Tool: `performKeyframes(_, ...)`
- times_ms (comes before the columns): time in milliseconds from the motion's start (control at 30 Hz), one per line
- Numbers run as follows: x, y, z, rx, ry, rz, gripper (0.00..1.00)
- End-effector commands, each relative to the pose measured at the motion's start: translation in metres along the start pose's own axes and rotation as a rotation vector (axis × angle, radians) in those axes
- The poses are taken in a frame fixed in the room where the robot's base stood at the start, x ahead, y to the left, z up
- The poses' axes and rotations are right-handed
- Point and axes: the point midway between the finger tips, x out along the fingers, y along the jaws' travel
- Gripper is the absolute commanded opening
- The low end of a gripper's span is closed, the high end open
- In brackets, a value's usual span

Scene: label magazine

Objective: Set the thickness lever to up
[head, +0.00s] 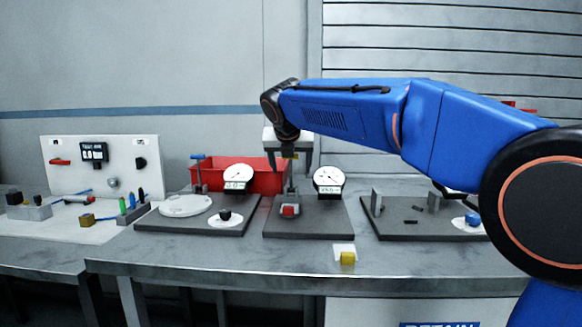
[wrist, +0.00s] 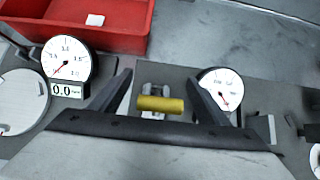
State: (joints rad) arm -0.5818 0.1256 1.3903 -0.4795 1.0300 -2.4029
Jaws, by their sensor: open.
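A grey gauge stand with a round dial (head: 328,180) stands on the middle dark plate (head: 330,222). A yellow cylindrical handle (wrist: 160,104), which looks like the thickness lever, lies crosswise on this stand. A bit of this yellow handle (head: 290,155) also shows in the head view. My gripper (head: 289,165) is above the stand, pointing down. In the wrist view my gripper (wrist: 160,80) is open, with one finger on each side of the handle and gaps on both sides. I cannot tell whether the lever is up or down.
A red bin (head: 245,178) is behind the stand. A left plate holds a white disc (head: 185,205) and another dial (head: 238,177). A right plate (head: 415,220) holds small blocks. A yellow block (head: 347,258) is near the front edge. The bench front is mostly clear.

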Motion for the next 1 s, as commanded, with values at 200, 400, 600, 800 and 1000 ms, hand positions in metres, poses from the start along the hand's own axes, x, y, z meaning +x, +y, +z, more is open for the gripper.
performKeyframes(200, -0.019, 0.0, 0.001, 0.001, -0.003, 0.002, 0.7)
performKeyframes(400, -0.057, 0.0, 0.001, 0.001, -0.003, 0.003, 0.7)
performKeyframes(600, -0.097, 0.001, 0.001, 0.0, -0.002, 0.003, 0.7)
performKeyframes(800, -0.136, 0.0, 0.001, 0.0, -0.002, 0.002, 0.7)
performKeyframes(1000, -0.162, 0.0, 0.0, 0.0, -0.001, 0.001, 0.7)
